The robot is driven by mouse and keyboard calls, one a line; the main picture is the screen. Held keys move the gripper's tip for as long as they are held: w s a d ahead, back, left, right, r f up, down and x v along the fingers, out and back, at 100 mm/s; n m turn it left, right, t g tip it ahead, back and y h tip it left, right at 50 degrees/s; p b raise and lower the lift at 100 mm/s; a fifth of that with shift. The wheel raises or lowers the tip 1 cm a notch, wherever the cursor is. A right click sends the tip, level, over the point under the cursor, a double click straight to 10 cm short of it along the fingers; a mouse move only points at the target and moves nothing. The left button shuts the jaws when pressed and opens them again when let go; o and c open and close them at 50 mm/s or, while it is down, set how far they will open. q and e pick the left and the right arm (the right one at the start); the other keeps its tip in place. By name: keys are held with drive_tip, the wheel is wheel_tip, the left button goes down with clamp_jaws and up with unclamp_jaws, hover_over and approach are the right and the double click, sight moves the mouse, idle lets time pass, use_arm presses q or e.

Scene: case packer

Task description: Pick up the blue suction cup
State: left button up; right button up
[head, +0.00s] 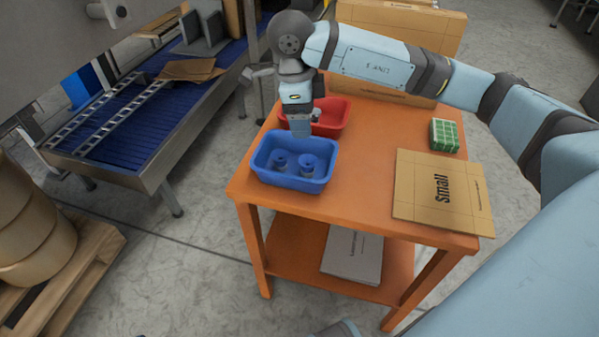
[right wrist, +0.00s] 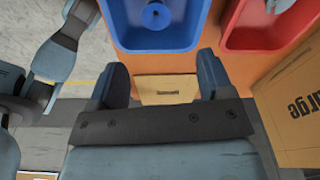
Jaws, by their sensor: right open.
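Two blue suction cups, one on the left (head: 281,163) and one on the right (head: 309,166), sit in a blue bin (head: 293,183) at the table's left corner. In the right wrist view, one blue suction cup (right wrist: 155,15) shows inside the blue bin (right wrist: 155,42) at the top edge. My right gripper (head: 300,127) points down just above the back of the bin. In the right wrist view its two fingers (right wrist: 163,85) stand wide apart with nothing between them. My left gripper is not in view.
A red bin (head: 331,117) stands behind the blue one, with contents partly hidden. The orange table (head: 370,150) also carries a flat "small" carton (head: 440,190), a green box (head: 445,135) and cartons at the back. A blue conveyor (head: 150,125) lies left.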

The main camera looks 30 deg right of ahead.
sight(308, 161)
drive_tip(key=f, duration=0.2)
drive_tip(key=f+b, duration=0.1)
drive_tip(key=f, duration=0.5)
drive_tip(key=shift+s+d, duration=0.3)
drive_tip(key=shift+s, duration=0.05)
drive_tip(key=f, duration=0.1)
drive_tip(key=f+b, duration=0.1)
drive_tip(key=f, duration=0.1)
drive_tip(key=shift+s+f+b, duration=0.25)
drive_tip(key=shift+b, duration=0.1)
drive_tip(key=shift+d+f, duration=0.1)
drive_tip(key=shift+f, duration=0.35)
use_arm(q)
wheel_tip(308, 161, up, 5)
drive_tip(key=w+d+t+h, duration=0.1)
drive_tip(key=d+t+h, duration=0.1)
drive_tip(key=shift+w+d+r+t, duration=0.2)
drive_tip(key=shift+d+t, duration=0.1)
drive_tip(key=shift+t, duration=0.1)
use_arm(e)
drive_tip(key=c, duration=1)
